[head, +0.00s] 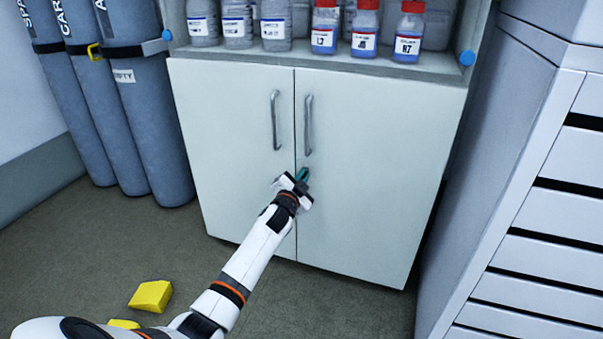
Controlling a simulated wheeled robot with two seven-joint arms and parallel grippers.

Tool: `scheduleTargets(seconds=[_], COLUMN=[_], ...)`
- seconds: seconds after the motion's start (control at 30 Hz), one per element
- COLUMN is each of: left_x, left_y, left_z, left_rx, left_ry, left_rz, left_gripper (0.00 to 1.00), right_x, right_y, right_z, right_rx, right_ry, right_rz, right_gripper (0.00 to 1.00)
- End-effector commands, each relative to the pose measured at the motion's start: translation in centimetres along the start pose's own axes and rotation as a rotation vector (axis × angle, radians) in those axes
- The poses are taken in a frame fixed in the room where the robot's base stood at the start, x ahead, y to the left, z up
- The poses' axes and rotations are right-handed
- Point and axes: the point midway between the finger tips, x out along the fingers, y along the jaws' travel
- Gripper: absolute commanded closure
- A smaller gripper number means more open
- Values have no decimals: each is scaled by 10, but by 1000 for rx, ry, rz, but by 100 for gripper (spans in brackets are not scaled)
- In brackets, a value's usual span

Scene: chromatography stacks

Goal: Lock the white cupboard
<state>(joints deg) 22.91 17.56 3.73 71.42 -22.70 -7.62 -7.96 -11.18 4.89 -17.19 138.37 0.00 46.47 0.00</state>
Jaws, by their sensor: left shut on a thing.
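The white cupboard (379,165) stands ahead with both doors closed. A metal handle is on the left door (275,120) and another is on the right door (308,125), either side of the centre seam. My left gripper (300,180) is low at the seam, just below the right handle. It is shut on a small teal thing (303,174), which looks like a key at the right door's edge. The gripper hides most of it and any lock behind it, so I cannot tell whether it is in a lock. My right gripper is not in view.
Bottles with clear and blue contents (323,30) stand on the open shelf above the doors. Grey gas cylinders (143,110) stand at the left. A grey drawer unit (530,200) is close on the right. Yellow blocks (151,296) lie on the floor at lower left.

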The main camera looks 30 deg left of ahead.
Motion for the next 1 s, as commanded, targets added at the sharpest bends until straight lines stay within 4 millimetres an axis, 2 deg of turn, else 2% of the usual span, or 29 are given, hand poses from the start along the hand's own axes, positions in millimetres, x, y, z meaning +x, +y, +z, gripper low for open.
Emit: scheduleTargets(seconds=[0.6,1.0], left_x=[0,0], left_y=[-5,-6], left_z=[-1,-2], left_rx=[561,762], left_ry=[-1,-1], left_rz=[-1,-1], left_gripper=[100,100], right_x=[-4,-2], right_y=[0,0], right_z=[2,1], right_rx=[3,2], right_ry=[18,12], right_rz=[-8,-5], right_gripper=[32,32])
